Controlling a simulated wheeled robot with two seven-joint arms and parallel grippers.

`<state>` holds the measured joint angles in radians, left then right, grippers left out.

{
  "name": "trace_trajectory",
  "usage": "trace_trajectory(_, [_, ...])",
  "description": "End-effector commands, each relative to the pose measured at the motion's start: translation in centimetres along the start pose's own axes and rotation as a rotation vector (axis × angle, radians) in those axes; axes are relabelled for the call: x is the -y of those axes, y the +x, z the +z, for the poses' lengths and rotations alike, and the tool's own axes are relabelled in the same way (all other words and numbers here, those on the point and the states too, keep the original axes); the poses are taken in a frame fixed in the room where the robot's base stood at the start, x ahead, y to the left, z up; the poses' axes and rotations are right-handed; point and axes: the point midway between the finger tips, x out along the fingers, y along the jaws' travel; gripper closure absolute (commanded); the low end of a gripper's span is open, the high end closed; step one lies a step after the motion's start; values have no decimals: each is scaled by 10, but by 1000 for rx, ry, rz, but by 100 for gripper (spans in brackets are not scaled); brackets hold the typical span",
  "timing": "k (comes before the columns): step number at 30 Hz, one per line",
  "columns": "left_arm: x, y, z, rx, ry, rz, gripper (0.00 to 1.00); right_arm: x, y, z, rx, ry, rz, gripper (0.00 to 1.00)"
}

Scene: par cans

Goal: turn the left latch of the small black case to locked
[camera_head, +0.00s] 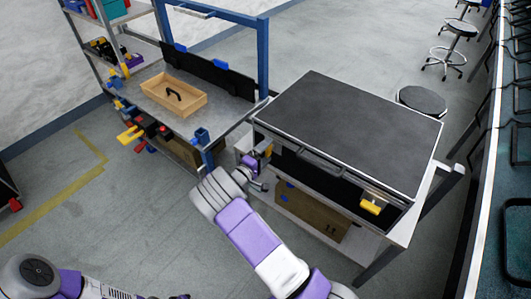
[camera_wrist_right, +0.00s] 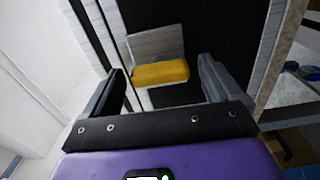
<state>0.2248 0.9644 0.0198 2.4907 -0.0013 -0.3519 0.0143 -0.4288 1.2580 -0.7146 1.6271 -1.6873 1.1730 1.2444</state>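The small black case (camera_head: 345,110) lies closed on a table, its front face toward me. Its left latch, a yellow handle (camera_wrist_right: 160,73) on a pale metal plate (camera_wrist_right: 155,43), shows in the right wrist view. In the head view my right gripper (camera_head: 262,163) is at the left end of the case front and mostly hides that latch. In the right wrist view the gripper (camera_wrist_right: 162,82) is open, with one finger to each side of the yellow handle and visible gaps. The right latch (camera_head: 371,206) is also yellow. Part of my left arm shows at the bottom left, its fingers out of view.
A bench with a wooden tray (camera_head: 196,103) holding a black handle stands left of the case table. A carton (camera_head: 310,213) is on the shelf below the case. Stools (camera_head: 422,100) stand behind right. The floor (camera_head: 120,215) at left is clear.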

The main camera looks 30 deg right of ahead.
Motion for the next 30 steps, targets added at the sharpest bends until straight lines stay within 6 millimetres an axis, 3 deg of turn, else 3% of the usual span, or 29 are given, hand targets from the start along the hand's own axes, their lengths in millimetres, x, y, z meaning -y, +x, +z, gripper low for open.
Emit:
trace_trajectory(10, [-1, -2, 0, 0, 0, 0, 56, -1, -4, 0, 0, -2, 1, 6])
trace_trajectory(21, [-6, -17, 1, 0, 0, 0, 56, -2, -61, -1, -3, -2, 0, 6])
trace_trajectory(30, [-7, -19, 1, 0, 0, 0, 56, 0, -76, 0, 0, -1, 1, 6])
